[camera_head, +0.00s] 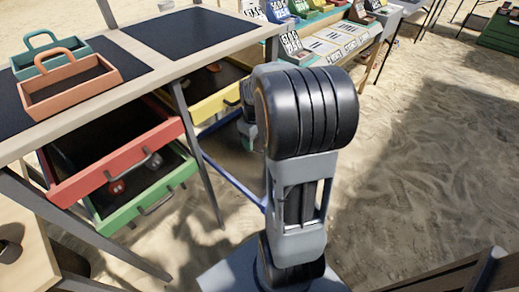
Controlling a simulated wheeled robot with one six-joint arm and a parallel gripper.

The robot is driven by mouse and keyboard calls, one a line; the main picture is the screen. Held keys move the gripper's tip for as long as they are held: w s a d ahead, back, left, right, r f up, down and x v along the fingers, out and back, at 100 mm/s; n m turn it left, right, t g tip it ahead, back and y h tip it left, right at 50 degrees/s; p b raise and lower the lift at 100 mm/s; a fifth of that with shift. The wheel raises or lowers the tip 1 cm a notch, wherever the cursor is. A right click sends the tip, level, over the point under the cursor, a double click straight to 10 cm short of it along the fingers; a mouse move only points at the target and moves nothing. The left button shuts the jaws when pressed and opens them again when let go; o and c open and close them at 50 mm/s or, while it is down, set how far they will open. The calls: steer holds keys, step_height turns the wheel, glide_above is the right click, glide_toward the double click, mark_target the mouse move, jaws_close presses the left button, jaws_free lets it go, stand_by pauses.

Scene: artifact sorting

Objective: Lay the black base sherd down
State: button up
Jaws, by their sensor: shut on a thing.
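I cannot make out the black base sherd in this view. My arm stands upright in the middle, and its thick black joint hides what is behind it. A small grey and dark part of my arm shows just left of that joint, in front of the yellow drawer (207,109). My gripper's fingers are not visible, so I cannot see what is between them. A red drawer (120,160) and a green drawer (150,195) stand open under the table at left. The yellow drawer is also open.
The table (150,68) has dark mats on top. An orange tote (72,88) and a teal tote (45,55) stand on its left mat. A wooden surface (30,272) is at lower left. Stalls with cards (335,45) line the back. Open sand (430,130) lies at right.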

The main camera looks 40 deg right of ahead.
mark_target(260, 147)
steer(key=shift+w+d+f+b, duration=0.15)
steer(key=shift+d+f, duration=0.35)
steer(key=shift+f, duration=0.15)
steer(key=shift+w+d+f+b, duration=0.15)
steer(key=shift+d+f, duration=0.35)
steer(key=shift+f, duration=0.15)
steer(key=shift+w+d+f+b, duration=0.15)
steer(key=shift+f+b, duration=0.15)
steer(key=shift+f, duration=0.6)
steer(key=shift+s+d+f+b, duration=0.1)
steer(key=shift+f+b, duration=0.15)
steer(key=shift+f, duration=0.6)
steer(key=shift+f, duration=0.15)
steer(key=o, duration=0.9)
